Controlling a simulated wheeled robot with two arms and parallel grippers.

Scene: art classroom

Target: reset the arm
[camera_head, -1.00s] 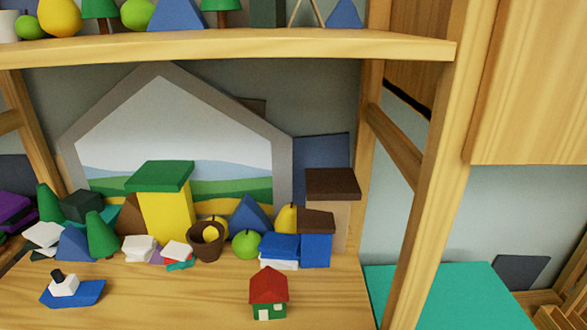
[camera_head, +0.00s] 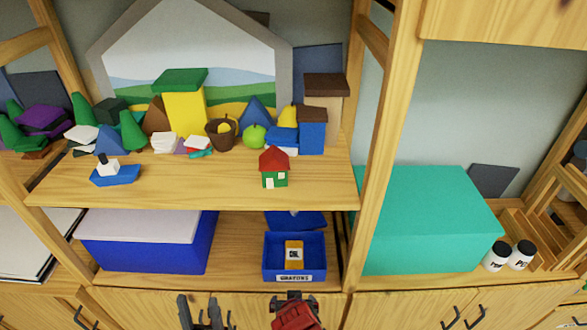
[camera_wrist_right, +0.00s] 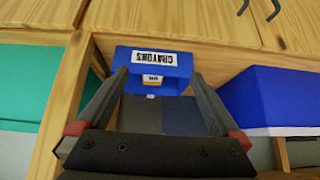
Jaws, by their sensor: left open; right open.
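My left gripper (camera_head: 201,311) shows at the bottom of the head view, its two dark fingers apart with nothing between them. My right gripper (camera_head: 295,302) shows just right of it, partly cut off, with a red part below. In the right wrist view my right gripper (camera_wrist_right: 160,95) has its dark fingers spread wide and empty. Beyond the fingers is a blue crayons bin (camera_wrist_right: 152,58), which appears upside down there and does not touch them. The same bin (camera_head: 295,277) stands on the lower shelf in the head view.
A blue box with a pale lid (camera_head: 150,245) and a teal box (camera_head: 425,215) flank the bin. The upper shelf (camera_head: 200,193) carries a toy house (camera_head: 273,168), a boat (camera_head: 115,175) and several blocks. Two white jars (camera_head: 509,255) stand at right. Cabinet doors lie below.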

